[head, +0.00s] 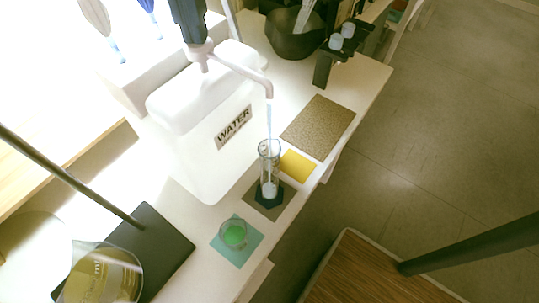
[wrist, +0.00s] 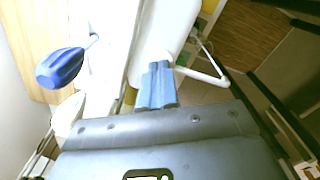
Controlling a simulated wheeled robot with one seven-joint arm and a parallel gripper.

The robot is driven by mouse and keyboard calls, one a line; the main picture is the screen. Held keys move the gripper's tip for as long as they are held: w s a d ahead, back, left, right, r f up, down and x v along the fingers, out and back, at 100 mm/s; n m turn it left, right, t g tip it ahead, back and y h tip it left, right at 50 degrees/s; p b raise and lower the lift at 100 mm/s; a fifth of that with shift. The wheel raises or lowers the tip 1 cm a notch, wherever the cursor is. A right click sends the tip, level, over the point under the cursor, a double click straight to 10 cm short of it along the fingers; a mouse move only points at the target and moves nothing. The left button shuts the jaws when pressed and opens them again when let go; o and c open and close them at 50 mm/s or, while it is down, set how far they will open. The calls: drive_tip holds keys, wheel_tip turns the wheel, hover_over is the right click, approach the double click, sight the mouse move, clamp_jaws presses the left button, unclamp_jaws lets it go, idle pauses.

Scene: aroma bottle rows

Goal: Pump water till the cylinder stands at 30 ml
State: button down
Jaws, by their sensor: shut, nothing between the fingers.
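The white water jug (head: 205,130) carries a WATER label and a pump with a pale spout (head: 250,75). A thin bluish stream falls from the spout into the clear measuring cylinder (head: 269,160). The cylinder stands upright on a dark square mat, with pale liquid low inside; its marks are too small to read. My gripper (head: 194,40) points down onto the top of the pump and appears to touch it. In the wrist view, its two blue fingers (wrist: 157,84) are closed together above the white pump, whose spout (wrist: 205,75) reaches right.
A small glass of green liquid (head: 233,234) stands on a teal mat in front. A beaker of yellowish liquid (head: 103,277) is at lower left by a dark stand (head: 150,245). A yellow square (head: 298,165) and brown mat (head: 318,127) lie bare beyond the cylinder.

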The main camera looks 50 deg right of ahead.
drive_tip(key=shift+f+b, duration=0.6)
drive_tip(key=shift+r, duration=0.15)
drive_tip(key=shift+r+p, duration=0.7)
drive_tip(key=shift+r, duration=0.75)
drive_tip(key=shift+f+b, duration=1.3)
drive_tip(key=shift+b, duration=0.25)
drive_tip(key=shift+r, duration=0.2)
drive_tip(key=shift+r+p, duration=0.5)
drive_tip(key=shift+r, duration=0.6)
drive_tip(key=shift+r+p, duration=0.85)
drive_tip(key=shift+r, duration=2.15)
